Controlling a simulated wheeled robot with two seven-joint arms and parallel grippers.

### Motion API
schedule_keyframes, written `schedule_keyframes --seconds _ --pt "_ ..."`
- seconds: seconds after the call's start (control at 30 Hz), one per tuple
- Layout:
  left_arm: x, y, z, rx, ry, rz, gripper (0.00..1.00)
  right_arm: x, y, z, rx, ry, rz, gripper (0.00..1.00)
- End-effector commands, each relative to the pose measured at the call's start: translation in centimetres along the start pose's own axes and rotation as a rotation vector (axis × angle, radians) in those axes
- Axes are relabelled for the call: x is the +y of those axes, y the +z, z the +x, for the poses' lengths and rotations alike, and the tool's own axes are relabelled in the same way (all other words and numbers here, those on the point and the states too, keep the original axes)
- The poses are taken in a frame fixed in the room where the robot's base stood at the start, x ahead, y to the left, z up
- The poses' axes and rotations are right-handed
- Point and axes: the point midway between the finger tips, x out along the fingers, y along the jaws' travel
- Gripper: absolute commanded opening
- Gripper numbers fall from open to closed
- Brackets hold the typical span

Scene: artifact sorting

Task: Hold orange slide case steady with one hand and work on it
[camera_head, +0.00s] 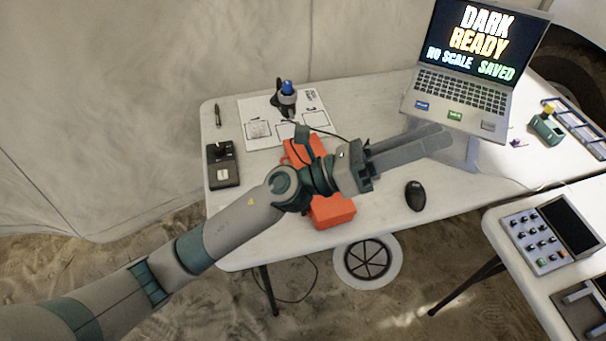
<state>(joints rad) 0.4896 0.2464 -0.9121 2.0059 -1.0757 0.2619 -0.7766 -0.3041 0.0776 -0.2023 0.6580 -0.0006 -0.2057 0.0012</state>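The orange slide case (332,211) lies on the white table, near its front edge. Its middle is hidden under my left arm's wrist, and its far part shows beyond the wrist. My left gripper (446,135) reaches past the case to the right, with its two long grey fingers pointing toward the laptop's front edge. The fingers lie close together in this view, and I cannot tell whether they are parted. Nothing shows between them. Whether the wrist touches the case is unclear. My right gripper is not in view.
A laptop (462,92) stands at the back right. A black mouse (415,196) lies right of the case. A dark device (222,164) and a pen (218,115) lie at the left. A printed sheet (262,110) bears a blue-topped tool (287,92). A control panel (541,242) sits lower right.

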Motion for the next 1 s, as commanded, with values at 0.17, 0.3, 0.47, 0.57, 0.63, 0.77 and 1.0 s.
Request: schedule_keyframes --seconds 0.17,0.3,0.47,0.57,0.63,0.77,1.0 --pt "-1.2 -7.6 0.4 0.405 -0.211 0.372 0.31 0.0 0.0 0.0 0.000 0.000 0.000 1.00" --pt "1.0 -12.8 -2.9 0.740 -0.367 0.634 0.31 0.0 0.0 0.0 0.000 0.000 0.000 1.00" --pt "6.3 -15.3 -9.5 1.151 -0.534 0.886 0.31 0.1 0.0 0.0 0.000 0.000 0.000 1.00" --pt "10.3 -14.4 -14.4 1.414 -0.622 1.002 0.31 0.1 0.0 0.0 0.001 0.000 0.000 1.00" --pt "12.8 -12.8 -17.5 1.582 -0.669 1.054 0.31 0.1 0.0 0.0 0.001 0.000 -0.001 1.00" --pt "16.1 -9.2 -22.0 1.835 -0.731 1.102 0.31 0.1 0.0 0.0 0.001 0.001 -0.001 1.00" --pt "18.4 -4.9 -25.8 2.060 -0.772 1.111 0.31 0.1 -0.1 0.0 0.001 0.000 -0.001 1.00"
